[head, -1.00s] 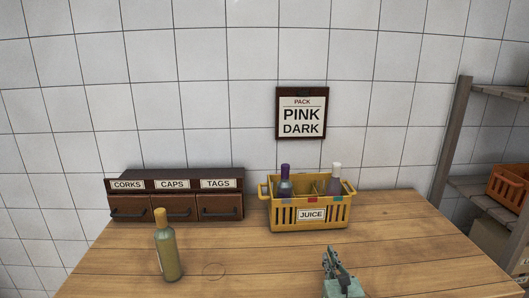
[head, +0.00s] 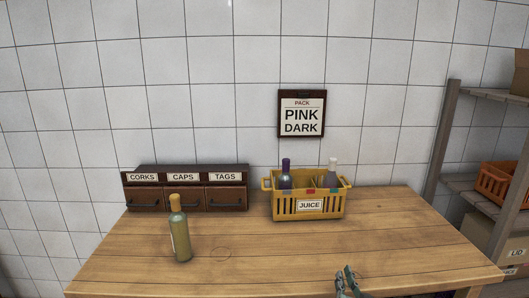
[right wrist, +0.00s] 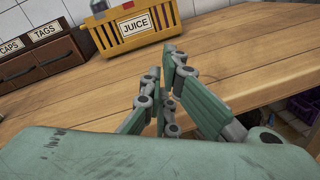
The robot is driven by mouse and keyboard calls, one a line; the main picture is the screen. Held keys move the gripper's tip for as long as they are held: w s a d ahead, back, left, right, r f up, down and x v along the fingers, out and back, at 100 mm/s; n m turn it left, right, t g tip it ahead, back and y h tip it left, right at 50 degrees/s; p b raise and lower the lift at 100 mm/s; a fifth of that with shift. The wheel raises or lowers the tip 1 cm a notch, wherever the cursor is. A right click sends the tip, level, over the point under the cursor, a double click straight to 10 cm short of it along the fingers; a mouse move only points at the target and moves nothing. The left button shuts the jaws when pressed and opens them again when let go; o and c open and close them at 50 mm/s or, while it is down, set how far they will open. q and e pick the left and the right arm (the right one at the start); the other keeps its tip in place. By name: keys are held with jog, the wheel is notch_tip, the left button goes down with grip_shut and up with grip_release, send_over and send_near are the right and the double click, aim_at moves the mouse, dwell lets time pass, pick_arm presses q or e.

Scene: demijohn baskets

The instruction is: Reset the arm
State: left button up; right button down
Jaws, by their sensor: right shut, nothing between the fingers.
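My right gripper (head: 347,274) is near the front edge of the wooden table (head: 270,255). In the right wrist view its fingers (right wrist: 172,58) are shut with nothing between them. It is apart from the yellow basket labelled JUICE (head: 308,207), which stands farther back on the table. A dark bottle with a purple top (head: 286,177) and a bottle with a white top (head: 332,175) stand upright in the basket. My left gripper is not in view.
A yellow-green bottle (head: 181,238) stands upright on the table at the left. A brown drawer unit (head: 185,175), labelled CORKS, CAPS and TAGS, is behind it. A shelf (head: 449,140) stands right. The table's middle is clear.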

jog(key=s+d+f+m+g+h, duration=0.15)
jog(key=s+f+m+g, duration=0.3)
jog(key=s+m, duration=0.5)
jog(key=s+d+f+m+g+h, duration=0.1)
jog(key=s+d+f+m+g, duration=0.3)
jog(key=s+m, duration=0.55)
jog(key=s+a+f+m+g+y, duration=0.1)
jog(key=s+a+m+g, duration=0.15)
jog(key=s, duration=0.45)
jog(key=s+a+m+g+y, duration=0.1)
jog(key=s+a+m+y, duration=0.1)
jog(key=s+m, duration=0.35)
jog(key=s+a+f+m+g+y, duration=0.1)
jog(key=s+a+m+g, duration=0.1)
jog(key=s, duration=0.7)
notch_tip(320, 180, down, 25)
jog(key=g, duration=0.1)
jog(key=s+d+f+n+g, duration=0.1)
jog(key=s+d+f, duration=0.2)
jog(key=s+f, duration=1.4)
jog(key=shift+s+f, duration=0.15)
jog(key=shift+s, duration=0.4)
